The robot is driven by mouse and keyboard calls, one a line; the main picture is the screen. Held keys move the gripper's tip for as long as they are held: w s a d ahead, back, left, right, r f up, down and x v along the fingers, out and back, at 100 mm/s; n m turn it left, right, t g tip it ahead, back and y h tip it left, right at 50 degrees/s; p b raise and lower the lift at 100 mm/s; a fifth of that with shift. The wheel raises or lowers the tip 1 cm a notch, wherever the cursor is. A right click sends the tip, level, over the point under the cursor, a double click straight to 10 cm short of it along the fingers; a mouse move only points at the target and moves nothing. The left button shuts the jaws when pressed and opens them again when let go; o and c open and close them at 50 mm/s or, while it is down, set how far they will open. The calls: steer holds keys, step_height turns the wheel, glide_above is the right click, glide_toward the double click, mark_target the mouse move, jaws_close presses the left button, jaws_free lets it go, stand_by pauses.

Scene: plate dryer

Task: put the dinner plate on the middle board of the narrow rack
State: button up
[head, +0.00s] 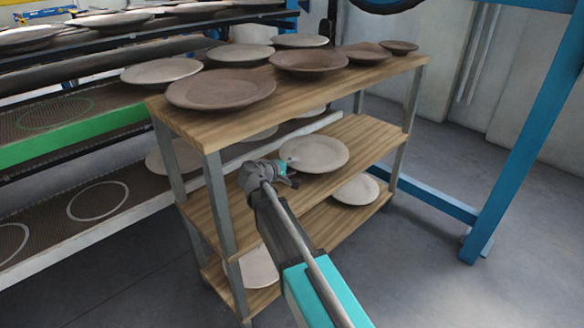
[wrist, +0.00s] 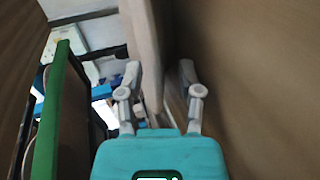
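The narrow rack is a wooden trolley with grey metal posts; its middle board (head: 365,136) lies under a wide top board (head: 300,88). A pale round dinner plate (head: 318,152) is at the middle board, lying flat or nearly so; whether it fully rests there is hard to tell. My gripper (head: 289,172) is at its near left rim. In the wrist view the fingers (wrist: 160,72) stand apart, with the plate's pale edge (wrist: 145,35) between them and a dark gap beside the right finger. The plate's far side is hidden there.
Brown and pale plates stand on the top board, including a large brown one (head: 221,89). Another pale plate (head: 355,190) lies on the bottom board. A dryer with a green edge (head: 75,136) stands close at left. A blue post (head: 520,130) is at right; floor there is clear.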

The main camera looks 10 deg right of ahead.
steer(key=shift+r, duration=0.1)
steer(key=shift+s+a+r, duration=0.1)
steer(key=shift+s+a, duration=0.05)
steer(key=shift+p+v, duration=1.35)
steer(key=shift+v, duration=2.25)
